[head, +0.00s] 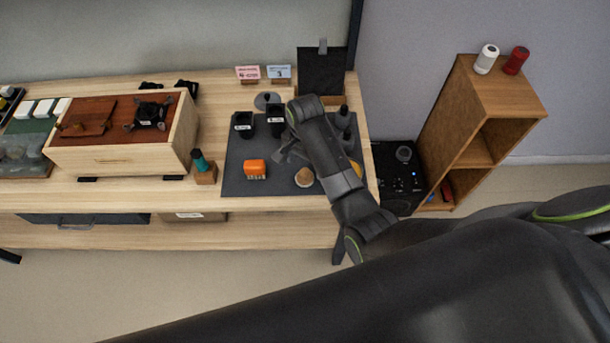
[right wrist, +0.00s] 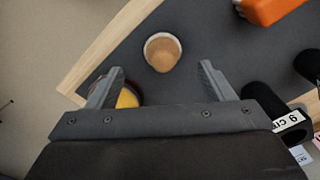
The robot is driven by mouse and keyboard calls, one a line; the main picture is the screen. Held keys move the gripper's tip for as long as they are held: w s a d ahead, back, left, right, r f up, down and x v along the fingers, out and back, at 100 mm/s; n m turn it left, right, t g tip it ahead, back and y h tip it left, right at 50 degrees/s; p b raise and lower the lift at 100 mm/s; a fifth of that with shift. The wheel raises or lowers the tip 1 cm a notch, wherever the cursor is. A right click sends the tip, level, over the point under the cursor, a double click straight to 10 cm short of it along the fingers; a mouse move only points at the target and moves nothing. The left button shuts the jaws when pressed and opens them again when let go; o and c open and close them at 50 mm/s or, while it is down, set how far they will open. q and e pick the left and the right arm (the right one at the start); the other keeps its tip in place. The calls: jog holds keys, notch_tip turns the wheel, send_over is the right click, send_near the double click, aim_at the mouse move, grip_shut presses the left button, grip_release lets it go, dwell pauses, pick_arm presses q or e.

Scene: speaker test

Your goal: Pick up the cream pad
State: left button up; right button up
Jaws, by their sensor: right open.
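The cream pad (head: 304,178) is a small round piece with a tan top and pale side. It sits on the dark grey mat (head: 235,178) near the table's front edge. In the right wrist view the pad (right wrist: 162,52) shows whole, ahead of the fingertips and roughly centred between them. My right gripper (head: 284,150) is open and empty above the mat, just behind and left of the pad in the head view. Its two fingers also show apart in the right wrist view (right wrist: 161,68). My left gripper is not in view.
An orange block (head: 255,169) lies left of the pad. A yellow piece (head: 356,169) is partly hidden by my right arm. Black labelled cups (head: 243,125) stand behind on the mat. A green-topped tool in a wooden holder (head: 205,171) stands left of the mat.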

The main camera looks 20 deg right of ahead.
aim_at(305, 172)
jog(key=shift+w+f+p, duration=0.15)
jog(key=shift+f+p, duration=0.1)
jog(key=shift+f, duration=1.3)
jog(key=shift+w+f+p, duration=0.1)
jog(key=shift+f+p, duration=0.15)
jog(key=shift+f, duration=1.3)
jog(key=c, duration=1)
jog(key=shift+c, duration=0.2)
notch_tip(305, 172, up, 10)
jog(key=shift+r+b, duration=0.1)
jog(key=shift+b, duration=0.4)
